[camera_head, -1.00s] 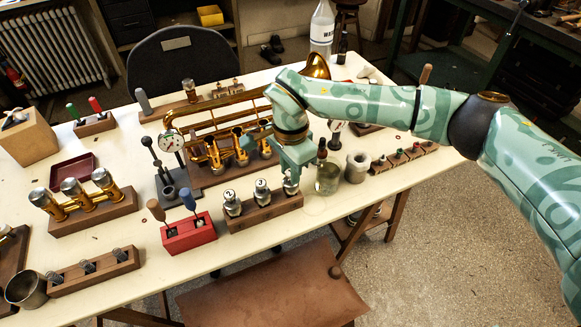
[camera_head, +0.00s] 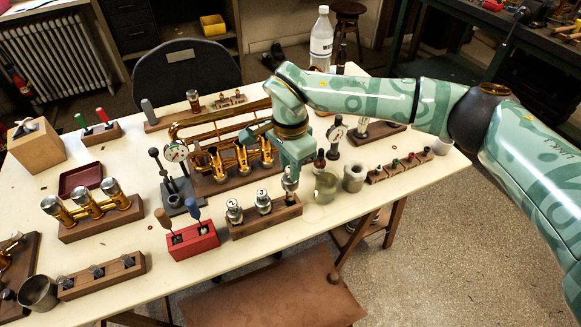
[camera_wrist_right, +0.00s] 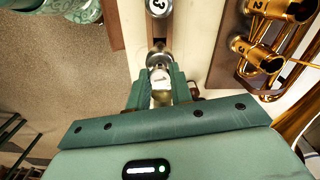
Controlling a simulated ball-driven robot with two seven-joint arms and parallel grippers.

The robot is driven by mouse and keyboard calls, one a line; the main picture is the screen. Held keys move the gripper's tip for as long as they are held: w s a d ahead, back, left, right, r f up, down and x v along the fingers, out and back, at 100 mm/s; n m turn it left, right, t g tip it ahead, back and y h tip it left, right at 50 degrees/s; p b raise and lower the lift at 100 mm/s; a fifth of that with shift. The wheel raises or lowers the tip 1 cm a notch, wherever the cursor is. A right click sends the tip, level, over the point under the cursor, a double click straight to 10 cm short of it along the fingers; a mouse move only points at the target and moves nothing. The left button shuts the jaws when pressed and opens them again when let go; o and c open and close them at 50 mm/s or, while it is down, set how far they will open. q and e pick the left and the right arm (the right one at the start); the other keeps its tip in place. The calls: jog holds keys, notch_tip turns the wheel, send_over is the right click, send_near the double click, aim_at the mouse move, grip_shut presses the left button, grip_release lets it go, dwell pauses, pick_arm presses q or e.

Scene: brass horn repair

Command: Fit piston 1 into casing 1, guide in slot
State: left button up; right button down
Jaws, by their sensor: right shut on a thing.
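My right gripper (camera_head: 290,172) is shut on a silver piston at the right end of the wooden piston rack (camera_head: 267,220). In the right wrist view the gripper (camera_wrist_right: 160,88) grips the piston (camera_wrist_right: 159,77) between both fingers. Whether its foot is clear of the rack is hidden. Piston 2 (camera_head: 234,211) and piston 3 (camera_head: 263,201) stand upright in the rack. The brass horn's open casings (camera_head: 241,158) lie on a wooden stand behind the rack, left of my gripper. Casing numbers and slots are not readable in the head view. My left gripper is not in view.
A dial gauge stand (camera_head: 174,152) stands left of the horn. A red tool holder (camera_head: 193,240) sits left of the rack.

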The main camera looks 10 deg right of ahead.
jog(key=shift+r+p, duration=1.65)
jog(key=shift+r, duration=1.05)
